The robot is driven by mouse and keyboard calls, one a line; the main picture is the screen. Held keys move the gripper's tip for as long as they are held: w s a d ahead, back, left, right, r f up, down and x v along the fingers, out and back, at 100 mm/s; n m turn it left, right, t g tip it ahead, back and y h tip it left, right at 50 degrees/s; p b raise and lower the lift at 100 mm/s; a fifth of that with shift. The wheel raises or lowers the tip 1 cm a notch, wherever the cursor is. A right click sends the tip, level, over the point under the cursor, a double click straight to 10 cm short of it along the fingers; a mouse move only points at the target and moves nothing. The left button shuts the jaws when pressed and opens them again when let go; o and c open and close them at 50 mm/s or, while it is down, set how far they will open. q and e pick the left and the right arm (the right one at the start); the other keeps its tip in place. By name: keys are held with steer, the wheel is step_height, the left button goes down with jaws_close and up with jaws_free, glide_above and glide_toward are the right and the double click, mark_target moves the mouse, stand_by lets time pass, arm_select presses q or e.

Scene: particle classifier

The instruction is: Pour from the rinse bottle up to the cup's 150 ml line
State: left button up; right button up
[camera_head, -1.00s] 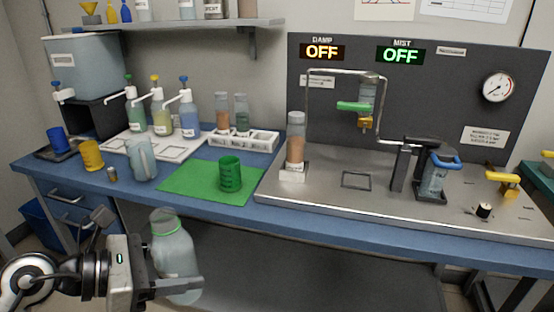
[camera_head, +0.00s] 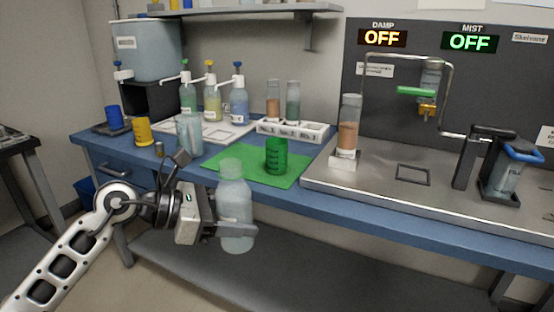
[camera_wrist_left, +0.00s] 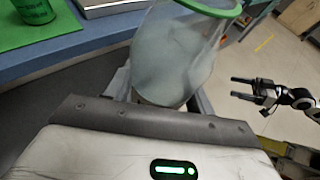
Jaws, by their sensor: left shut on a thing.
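The rinse bottle (camera_head: 235,210) is pale, translucent and roughly upright. My left gripper (camera_head: 232,230) is shut around its body and holds it in front of the bench's front edge. In the left wrist view the bottle (camera_wrist_left: 172,62) shows close up, with a green ring around it. The green cup (camera_head: 276,157), with dark markings, stands upright on the green mat (camera_head: 222,166), behind and to the right of the bottle. The cup (camera_wrist_left: 35,10) is partly cut off in the left wrist view. My right gripper (camera_wrist_left: 243,89) shows there with its fingers apart and empty.
A clear jug (camera_head: 189,135), a yellow cup (camera_head: 142,131) and a blue cup (camera_head: 113,117) stand left of the mat. Pump bottles (camera_head: 213,106) stand behind. A metal tray (camera_head: 385,182) with a tube stand and piping lies to the right.

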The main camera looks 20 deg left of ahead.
arm_select(q)
steer(key=w+a+n+t+y+b, duration=0.1)
steer(key=w+a+n+y+b, duration=0.1)
steer(key=a+b, duration=0.6)
steer(key=w+a+f+n+t+y+b, duration=0.1)
steer(key=w+a+n+t+y+b, duration=0.1)
steer(key=a+b, duration=0.6)
steer(key=w+n+y+b, duration=0.1)
steer(key=b, duration=0.4)
steer(key=shift+f, duration=0.25)
arm_select(e)
steer(key=a+f+t+y, duration=0.2)
steer(key=a+f+y, duration=0.2)
steer(key=f, duration=0.2)
steer(key=shift+w+a+f+m+t+y, duration=0.25)
steer(key=shift+a+m+t+y, duration=0.15)
